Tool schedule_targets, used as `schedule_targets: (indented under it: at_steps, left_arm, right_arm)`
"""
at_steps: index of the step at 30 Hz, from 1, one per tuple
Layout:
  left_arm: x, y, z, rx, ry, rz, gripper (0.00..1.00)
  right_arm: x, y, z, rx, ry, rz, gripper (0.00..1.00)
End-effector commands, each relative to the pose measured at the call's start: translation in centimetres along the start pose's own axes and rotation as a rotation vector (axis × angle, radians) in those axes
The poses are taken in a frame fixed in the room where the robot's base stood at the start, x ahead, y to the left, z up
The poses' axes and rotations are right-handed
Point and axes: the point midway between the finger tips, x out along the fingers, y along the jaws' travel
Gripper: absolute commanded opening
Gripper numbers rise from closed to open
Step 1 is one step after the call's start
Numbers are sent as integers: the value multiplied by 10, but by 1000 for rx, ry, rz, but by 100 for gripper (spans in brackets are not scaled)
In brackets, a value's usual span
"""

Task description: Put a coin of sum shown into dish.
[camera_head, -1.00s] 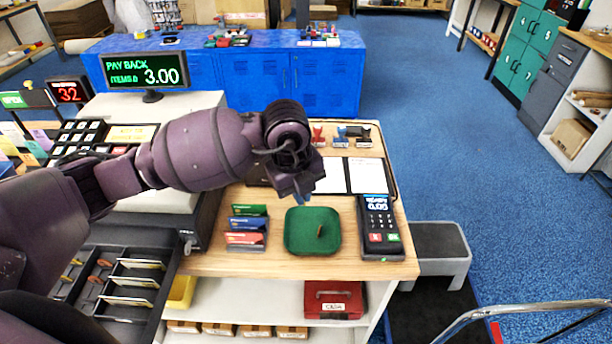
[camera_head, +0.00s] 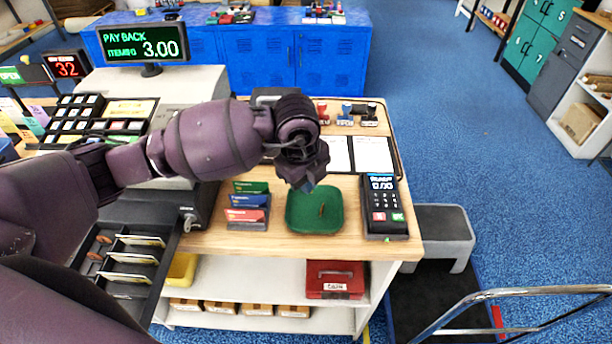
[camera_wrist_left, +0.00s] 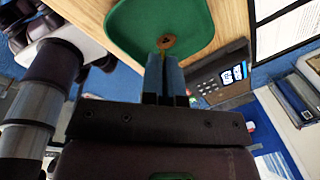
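The green dish (camera_head: 298,223) stands on the wooden counter. A thin brown coin (camera_head: 322,211) shows inside it, steeply tilted or on edge. In the left wrist view the coin (camera_wrist_left: 166,41) is just past the fingertips, against the green dish (camera_wrist_left: 140,22). My left gripper (camera_head: 307,187) is above the back of the dish, pointing down. In the left wrist view its fingers (camera_wrist_left: 166,62) are close together with a narrow gap, and the coin looks free of them. The display (camera_head: 143,43) reads PAY BACK 3.00. My right gripper is not in view.
The open cash drawer (camera_head: 118,290) with coins and notes is at lower left. A card stand (camera_head: 248,206) is left of the dish; a card terminal (camera_head: 382,208) is right of it. Stamps and a clipboard lie behind. A grey step (camera_head: 443,235) stands right of the counter.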

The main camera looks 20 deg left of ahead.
Motion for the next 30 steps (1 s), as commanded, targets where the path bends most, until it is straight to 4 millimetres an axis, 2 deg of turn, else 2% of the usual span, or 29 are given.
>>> schedule_targets:
  at_steps: [3,12,18,19,30]
  left_arm:
    - [10,2,0,0,0,1,0]
    - [12,2,0,0,0,0,0]
    - [11,2,0,0,0,1,30]
    - [11,2,0,0,0,1,32]
    - [5,1,0,0,0,-1,32]
  right_arm:
    - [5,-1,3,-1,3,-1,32]
    - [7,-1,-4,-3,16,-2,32]
    - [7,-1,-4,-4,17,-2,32]
    - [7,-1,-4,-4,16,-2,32]
    - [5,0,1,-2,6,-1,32]
